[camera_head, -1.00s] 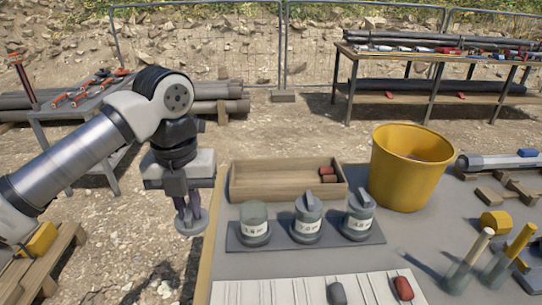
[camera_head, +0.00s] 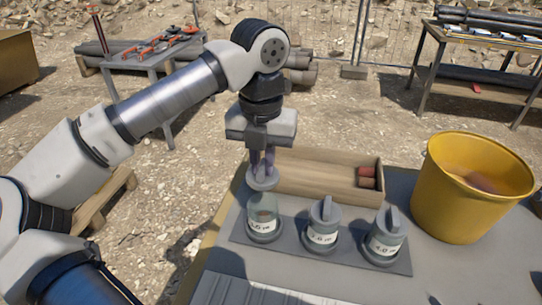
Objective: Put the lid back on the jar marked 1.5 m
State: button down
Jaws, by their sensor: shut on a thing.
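The leftmost jar (camera_head: 264,228) is clear-walled, upright and without a lid; its label is blurred but could read 1.5 m. My gripper (camera_head: 263,160) is shut on the grey lid (camera_head: 263,181), a flat disc with its knob between the fingers. The lid is held roughly level and appears just above the jar's mouth; from this view I cannot tell whether it touches the rim. Two other jars stand to the right, the middle jar (camera_head: 322,231) and the right jar (camera_head: 384,243), both with grey lids on.
The jars stand on a dark tray (camera_head: 290,250) on the grey table. A wooden box (camera_head: 318,184) with red pieces lies right behind them. A yellow bucket (camera_head: 470,205) stands at the right.

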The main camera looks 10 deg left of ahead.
jog(key=shift+f+b, duration=1.5)
jog(key=shift+f, duration=1.05)
jog(key=shift+f+b, duration=0.6)
jog(key=shift+f, duration=0.05)
jog(key=shift+f+b, duration=0.15)
jog(key=shift+b, duration=0.75)
dwell(0.4)
jog(key=c, duration=0.9)
grip_release()
jog(key=shift+r+p, duration=2.15)
jog(key=shift+r, duration=1.4)
